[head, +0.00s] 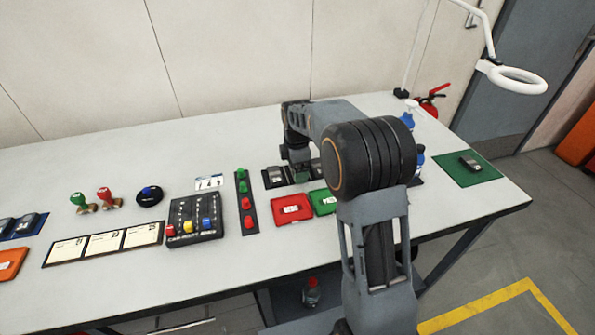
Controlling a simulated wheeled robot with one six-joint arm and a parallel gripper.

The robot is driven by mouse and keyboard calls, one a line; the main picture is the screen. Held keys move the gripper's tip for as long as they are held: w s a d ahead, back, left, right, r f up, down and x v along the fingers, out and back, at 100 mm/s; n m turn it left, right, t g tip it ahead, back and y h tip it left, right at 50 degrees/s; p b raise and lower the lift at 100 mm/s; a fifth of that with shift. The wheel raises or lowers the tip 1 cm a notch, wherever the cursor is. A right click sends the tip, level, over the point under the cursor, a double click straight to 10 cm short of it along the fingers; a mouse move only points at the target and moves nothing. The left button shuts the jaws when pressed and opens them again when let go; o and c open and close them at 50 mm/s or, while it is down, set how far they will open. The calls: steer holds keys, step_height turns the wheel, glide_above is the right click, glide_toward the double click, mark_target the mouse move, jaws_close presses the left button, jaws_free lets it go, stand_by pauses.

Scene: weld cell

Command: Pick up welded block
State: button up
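My gripper (298,170) is low over the table's middle, pointing down at a row of dark pads with small metal blocks. My arm hides part of this row and most of the gripper. I cannot tell whether its fingers are open or shut, or touching anything. A grey block (275,173) lies on a dark pad just left of the gripper. Another grey block (470,161) lies on a green mat (485,173) at the table's right end. I cannot tell which block is the welded one.
A red tray (290,221) and a green tray (323,210) lie in front of the gripper. A black strip with red and green knobs (246,204), a control box (193,233), stamps (104,196) and cards (103,243) stand to the left. A white ring lamp (516,91) hangs at right.

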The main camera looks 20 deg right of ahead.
steer(key=c, duration=0.8)
steer(key=shift+c, duration=0.2)
steer(key=shift+r, duration=0.1)
